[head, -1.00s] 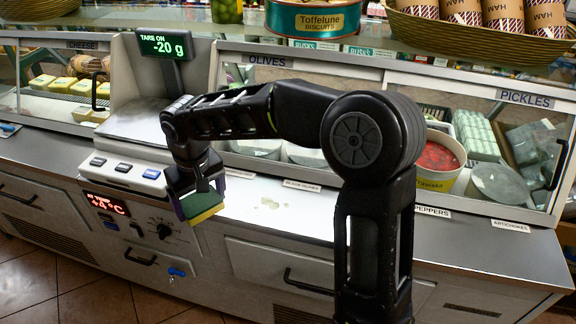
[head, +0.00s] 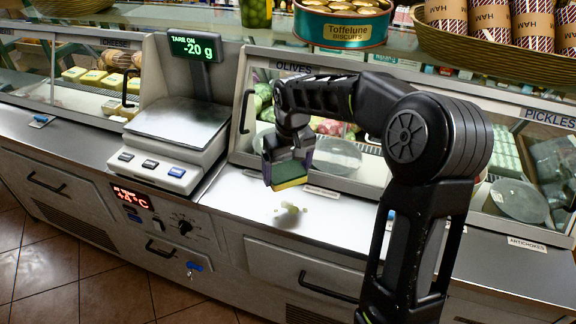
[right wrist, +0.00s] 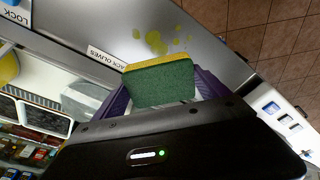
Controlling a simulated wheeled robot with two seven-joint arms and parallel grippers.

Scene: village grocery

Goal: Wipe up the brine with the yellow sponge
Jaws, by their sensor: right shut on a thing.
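My right gripper (head: 287,170) is shut on the sponge (head: 291,173), which has a green face and a yellow layer. The gripper holds it above the counter, just behind the brine (head: 290,209), a small patch of pale yellowish spots on the light counter surface. In the right wrist view the sponge (right wrist: 158,84) sits between the purple fingers, with its yellow edge toward the yellow brine spots (right wrist: 160,42). Sponge and brine look apart there. My left gripper is in neither current view.
A scale (head: 172,140) reading -20 g stands left of the brine. Glass-fronted cases with olives and pickles line the back of the counter (head: 240,200). A Toffelune tin (head: 341,28) and a basket (head: 440,42) stand on the shelf above. The counter around the brine is clear.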

